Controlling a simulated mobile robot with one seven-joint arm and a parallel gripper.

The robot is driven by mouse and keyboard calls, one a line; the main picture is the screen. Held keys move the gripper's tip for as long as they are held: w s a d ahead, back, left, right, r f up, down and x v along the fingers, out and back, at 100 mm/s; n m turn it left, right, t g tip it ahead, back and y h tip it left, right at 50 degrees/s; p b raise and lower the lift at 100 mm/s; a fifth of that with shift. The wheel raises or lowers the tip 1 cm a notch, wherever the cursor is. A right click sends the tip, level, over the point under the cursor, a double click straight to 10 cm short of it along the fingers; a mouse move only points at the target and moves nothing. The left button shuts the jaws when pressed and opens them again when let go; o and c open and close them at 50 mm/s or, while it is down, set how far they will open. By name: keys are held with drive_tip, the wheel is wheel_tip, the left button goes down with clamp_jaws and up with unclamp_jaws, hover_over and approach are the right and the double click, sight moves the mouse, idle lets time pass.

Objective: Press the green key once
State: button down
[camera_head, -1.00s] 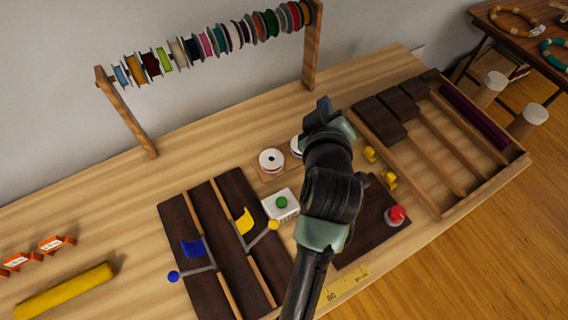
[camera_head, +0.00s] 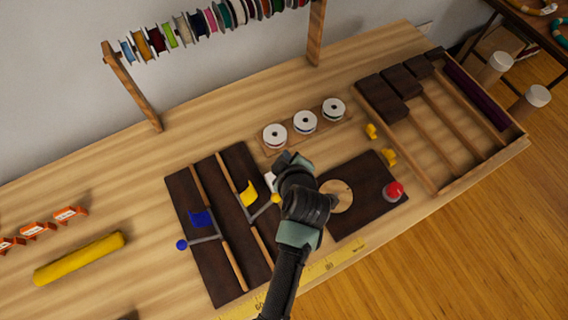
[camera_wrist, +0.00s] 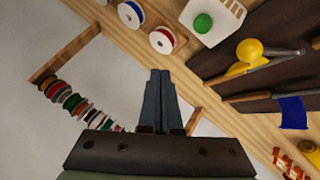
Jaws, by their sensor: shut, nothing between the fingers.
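The green key (camera_wrist: 203,23) is a round green button on a small white box (camera_wrist: 228,12), at the top right of the wrist view. In the head view my arm hides the green key, and only a white edge of its box (camera_head: 270,181) shows. My gripper (camera_wrist: 160,74) is shut and empty, its two fingers together in the middle of the wrist view. The key lies above and to the right of the fingertips in that view, apart from them.
Three white spools (camera_head: 304,122) stand on a wooden strip behind the arm. A dark board with blue (camera_head: 201,218) and yellow (camera_head: 249,193) flags lies left. A red button (camera_head: 393,191) sits right. A rack of coloured spools (camera_head: 215,20) stands behind.

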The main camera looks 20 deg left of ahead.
drive_tip(key=shift+f+b, duration=3.45)
drive_tip(key=shift+f, duration=0.8)
drive_tip(key=shift+f+b, duration=0.4)
drive_tip(key=shift+f+b, duration=0.4)
drive_tip(key=shift+f, duration=0.1)
drive_tip(key=shift+r, duration=0.1)
drive_tip(key=shift+r+p, duration=0.8)
wheel_tip(320, 180, up, 5)
drive_tip(key=p, duration=0.4)
